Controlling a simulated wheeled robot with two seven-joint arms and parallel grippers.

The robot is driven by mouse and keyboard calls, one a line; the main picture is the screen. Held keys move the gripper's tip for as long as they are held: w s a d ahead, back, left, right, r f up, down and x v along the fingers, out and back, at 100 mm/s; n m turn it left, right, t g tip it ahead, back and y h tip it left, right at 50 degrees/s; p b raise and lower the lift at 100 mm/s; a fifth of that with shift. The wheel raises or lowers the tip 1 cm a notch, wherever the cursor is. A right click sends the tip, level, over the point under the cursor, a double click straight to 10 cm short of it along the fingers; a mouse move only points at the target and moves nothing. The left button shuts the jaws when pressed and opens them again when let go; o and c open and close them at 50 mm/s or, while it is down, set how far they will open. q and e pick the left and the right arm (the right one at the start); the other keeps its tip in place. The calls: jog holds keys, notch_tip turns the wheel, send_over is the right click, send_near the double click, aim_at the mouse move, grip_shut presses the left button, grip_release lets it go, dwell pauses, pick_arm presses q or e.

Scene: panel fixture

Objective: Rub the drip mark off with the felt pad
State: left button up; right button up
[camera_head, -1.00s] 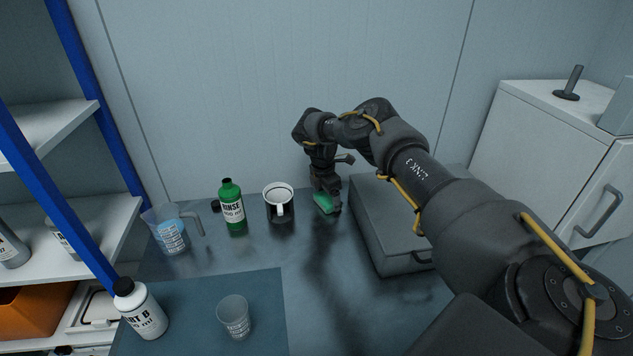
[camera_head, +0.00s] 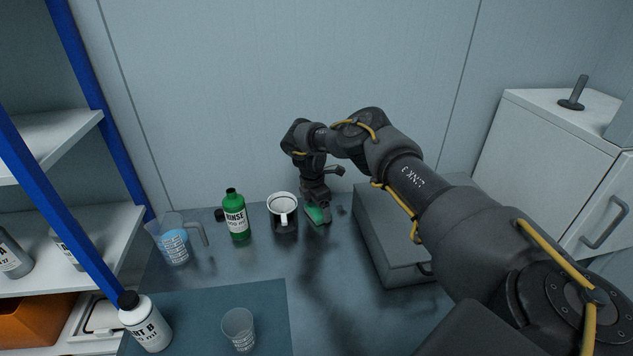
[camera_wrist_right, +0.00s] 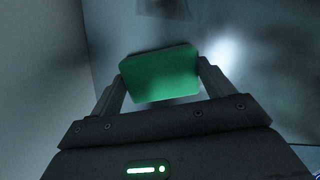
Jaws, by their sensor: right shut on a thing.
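My right gripper (camera_head: 316,205) is shut on the green felt pad (camera_head: 318,215), low over the grey worktop just right of the black mug. In the right wrist view the pad (camera_wrist_right: 160,74) sits between the two fingers of the gripper (camera_wrist_right: 160,80). I cannot tell whether it touches the worktop. A small dark patch (camera_head: 341,210) shows on the worktop just right of the pad. A blurred dark patch (camera_wrist_right: 163,8) also shows beyond the pad in the wrist view. I cannot tell whether either is the drip mark. My left gripper is out of view.
The black mug (camera_head: 284,222) stands close left of the pad, with a green rinse bottle (camera_head: 236,215) and a measuring jug (camera_head: 174,243) farther left. A grey case (camera_head: 395,235) lies to the right. The wall is close behind.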

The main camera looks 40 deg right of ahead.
aim_at(318, 209)
notch_tip(318, 209, up, 4)
jog(key=p, duration=0.3)
jog(key=shift+s+r, duration=0.1)
jog(key=shift+r, duration=0.15)
jog(key=shift+r+p, duration=0.3)
jog(key=shift+r, duration=0.05)
jog(key=shift+r+p, duration=0.65)
jog(key=shift+p, duration=0.05)
jog(key=shift+d+r+p, duration=0.1)
jog(key=shift+r+p, duration=0.55)
jog(key=shift+r, duration=0.15)
